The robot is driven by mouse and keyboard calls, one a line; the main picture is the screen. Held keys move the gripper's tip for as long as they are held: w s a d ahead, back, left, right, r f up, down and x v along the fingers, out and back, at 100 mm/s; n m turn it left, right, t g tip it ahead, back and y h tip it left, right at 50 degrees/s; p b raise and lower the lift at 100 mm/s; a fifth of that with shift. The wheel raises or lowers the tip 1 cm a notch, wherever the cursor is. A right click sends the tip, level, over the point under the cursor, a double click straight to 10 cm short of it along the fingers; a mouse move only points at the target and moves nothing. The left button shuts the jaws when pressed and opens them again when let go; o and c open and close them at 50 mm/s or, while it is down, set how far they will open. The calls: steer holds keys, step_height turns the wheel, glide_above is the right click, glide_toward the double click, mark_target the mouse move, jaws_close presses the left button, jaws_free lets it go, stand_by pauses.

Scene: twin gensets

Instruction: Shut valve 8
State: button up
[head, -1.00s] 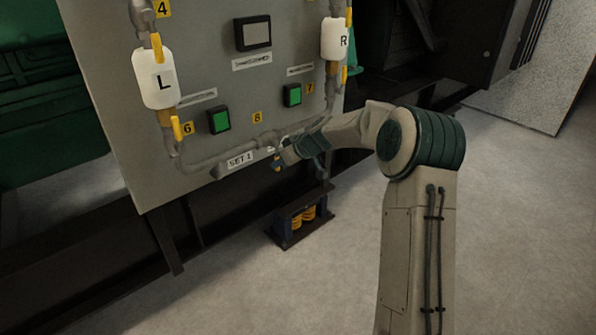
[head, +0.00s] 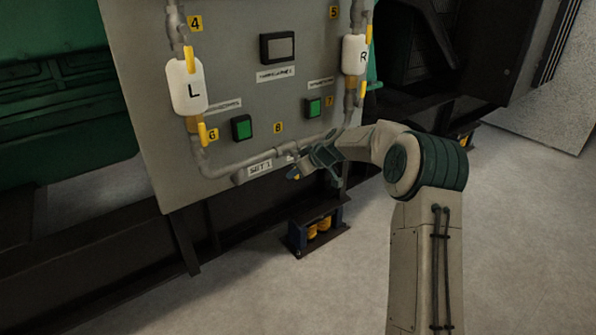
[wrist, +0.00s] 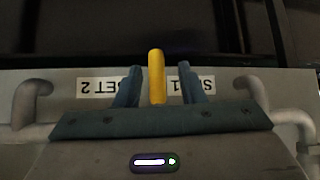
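The tag 8 (head: 278,128) is on the lower part of the grey panel (head: 225,85), above a horizontal pipe. The yellow handle of valve 8 (wrist: 157,75) stands upright in the wrist view, between the two fingers of my gripper (wrist: 159,87). A gap shows on each side of the handle, so the fingers are open around it and not clamped. In the head view my gripper (head: 298,170) is at the pipe near the SET 1 label (head: 260,168), and it mostly hides the valve.
Valve 6's yellow handle (head: 202,134) is left of my gripper, and green buttons (head: 242,128) sit above the pipe. Canisters L (head: 187,87) and R (head: 355,55) hang on the side pipes. A dark mount (head: 316,230) stands below. Floor at right is clear.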

steer(key=shift+d, duration=0.2)
steer(key=p+v, duration=0.3)
steer(key=v, duration=1)
steer(key=shift+s+r, duration=0.25)
steer(key=shift+s, duration=0.05)
steer(key=shift+d, duration=0.15)
steer(key=shift+r+p, duration=0.1)
steer(key=shift+p, duration=0.2)
steer(key=s+a+r+m+g+h+p, duration=0.2)
steer(key=s+a+r+m+h+p, duration=0.15)
steer(key=s+r+p, duration=1.3)
steer(key=s+d+r+m+g+h+p, duration=0.1)
steer(key=s+r+m+p, duration=0.1)
steer(key=s+r+p, duration=0.6)
steer(key=s+d+r+m+h+p, duration=0.1)
steer(key=s+d+r+m+p, duration=0.1)
steer(key=s+r+p, duration=0.6)
steer(key=s+m, duration=0.1)
steer(key=s, duration=0.6)
steer(key=shift+d+r+g+h+p, duration=0.3)
steer(key=shift+g+h+p, duration=0.05)
steer(key=shift+g, duration=0.05)
steer(key=shift+s+m, duration=0.15)
steer(key=shift+m, duration=0.1)
